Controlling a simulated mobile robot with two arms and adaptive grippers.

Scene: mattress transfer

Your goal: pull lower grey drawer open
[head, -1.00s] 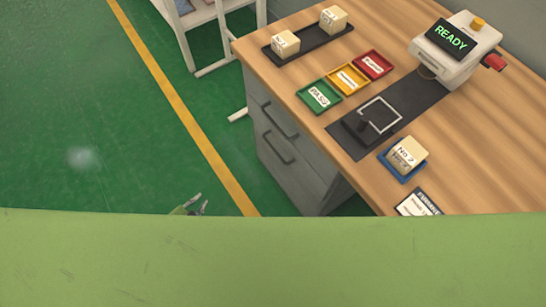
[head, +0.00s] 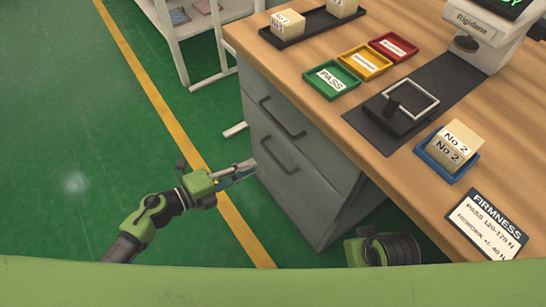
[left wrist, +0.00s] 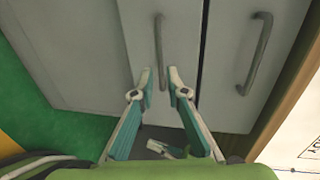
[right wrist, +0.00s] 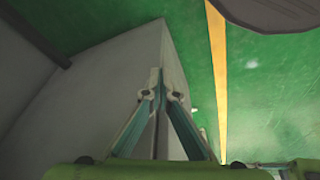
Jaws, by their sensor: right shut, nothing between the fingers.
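The grey cabinet under the table has two drawers, both looking shut. The lower grey drawer (head: 300,190) has a bar handle (head: 280,157), which also shows in the left wrist view (left wrist: 160,45). My left gripper (head: 250,166) is just in front of that handle. In the left wrist view its open fingertips (left wrist: 160,80) lie on either side of the handle's near end; contact cannot be told. In the right wrist view my right gripper (right wrist: 161,90) is shut and empty in front of a grey cabinet corner (right wrist: 150,55). Its fingers are hidden in the head view.
The upper drawer's handle (head: 283,118) is close above the lower one. The wooden table top (head: 410,185) overhangs the drawers and carries trays, blocks and a tester. A white rack (head: 205,40) stands at the back left. Green floor (head: 70,120) is free on the left.

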